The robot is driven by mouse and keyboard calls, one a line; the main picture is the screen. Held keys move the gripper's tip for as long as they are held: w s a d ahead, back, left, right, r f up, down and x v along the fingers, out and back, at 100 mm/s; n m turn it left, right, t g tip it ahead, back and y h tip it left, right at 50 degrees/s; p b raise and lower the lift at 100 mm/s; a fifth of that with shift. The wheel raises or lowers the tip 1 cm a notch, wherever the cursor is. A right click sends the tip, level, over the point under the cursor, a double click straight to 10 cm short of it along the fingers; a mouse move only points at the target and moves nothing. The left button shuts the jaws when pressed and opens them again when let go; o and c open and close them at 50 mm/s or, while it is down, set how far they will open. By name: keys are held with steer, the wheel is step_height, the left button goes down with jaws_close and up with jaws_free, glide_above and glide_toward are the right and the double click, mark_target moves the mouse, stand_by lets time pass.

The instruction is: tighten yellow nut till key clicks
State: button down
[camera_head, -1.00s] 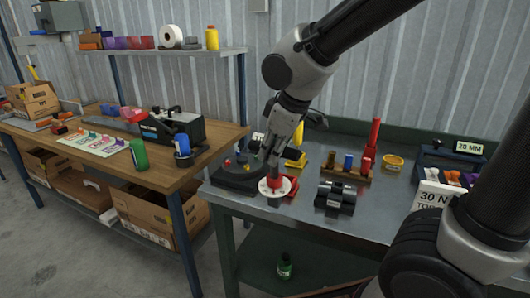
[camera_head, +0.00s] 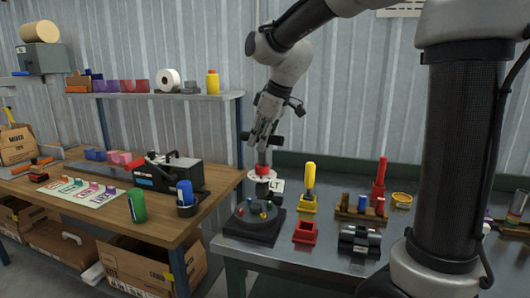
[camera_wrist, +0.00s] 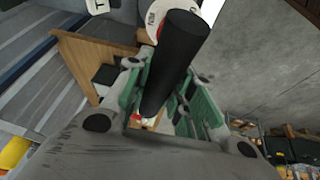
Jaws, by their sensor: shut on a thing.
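My gripper (camera_head: 266,135) is shut on a key (camera_wrist: 172,70) with a black handle. In the wrist view the handle lies between the green finger pads, with a white disc at its far end. In the head view the key's red part and white disc hang below the fingers. The key is raised behind a dark round fixture (camera_head: 250,231) on the metal bench, apart from it.
An open red holder (camera_head: 305,232) stands right of the fixture. A yellow tool (camera_head: 310,175) stands upright in a yellow holder behind it. A black clamp-like block (camera_head: 360,243) and a rack with a red tool (camera_head: 379,182) are further right. A wooden bench (camera_head: 225,178) is at left.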

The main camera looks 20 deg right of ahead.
mark_target(264, 160)
steer(key=shift+s+f+n, duration=0.15)
steer(key=shift+s+n, duration=0.15)
steer(key=shift+n, duration=0.1)
steer(key=shift+f, duration=2.85)
steer(key=shift+f, duration=0.7)
steer(key=shift+m, duration=1.2)
